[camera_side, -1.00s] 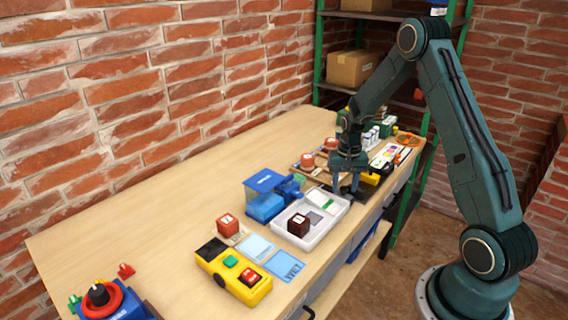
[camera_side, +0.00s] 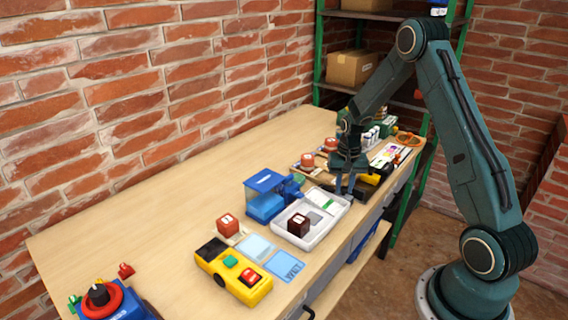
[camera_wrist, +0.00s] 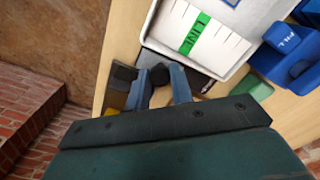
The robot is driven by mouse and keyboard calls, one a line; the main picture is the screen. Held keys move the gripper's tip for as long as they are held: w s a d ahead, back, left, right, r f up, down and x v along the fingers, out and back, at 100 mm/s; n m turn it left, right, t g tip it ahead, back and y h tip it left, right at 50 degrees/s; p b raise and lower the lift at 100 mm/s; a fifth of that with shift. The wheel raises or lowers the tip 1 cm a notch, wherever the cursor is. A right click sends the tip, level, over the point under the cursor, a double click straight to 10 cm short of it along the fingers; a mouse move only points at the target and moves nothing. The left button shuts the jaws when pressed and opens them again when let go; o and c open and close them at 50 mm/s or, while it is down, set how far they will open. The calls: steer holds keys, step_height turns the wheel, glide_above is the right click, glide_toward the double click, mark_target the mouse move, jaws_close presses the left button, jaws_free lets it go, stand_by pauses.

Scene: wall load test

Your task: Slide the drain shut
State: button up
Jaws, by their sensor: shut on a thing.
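A white tray (camera_side: 322,229) stands on the bench, with a green strip (camera_wrist: 194,35) marked LINE across its inside. At the tray's end nearest my gripper is a dark flat plate, partly showing in the wrist view (camera_wrist: 198,79). My gripper (camera_side: 345,189) is low beside that end. In the wrist view its two blue-grey fingers (camera_wrist: 161,88) are shut on a small dark knob (camera_wrist: 159,74), which I take for the drain's handle. The fingers hide part of it, and how far the drain is open cannot be told.
A blue tank (camera_side: 265,196) with blue FILL parts (camera_wrist: 288,42) stands left of the tray. A dark cube (camera_side: 298,225) sits at the tray's near end. A yellow box (camera_side: 232,276) is closer to the camera. Several items crowd the bench behind my gripper; bare wood lies along the wall.

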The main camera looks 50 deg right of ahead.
steer(key=shift+w, duration=2.05)
steer(key=o, duration=0.9)
steer(key=shift+c, duration=0.2)
steer(key=shift+r, duration=0.15)
step_height(320, 180, up, 7)
stand_by(0.7)
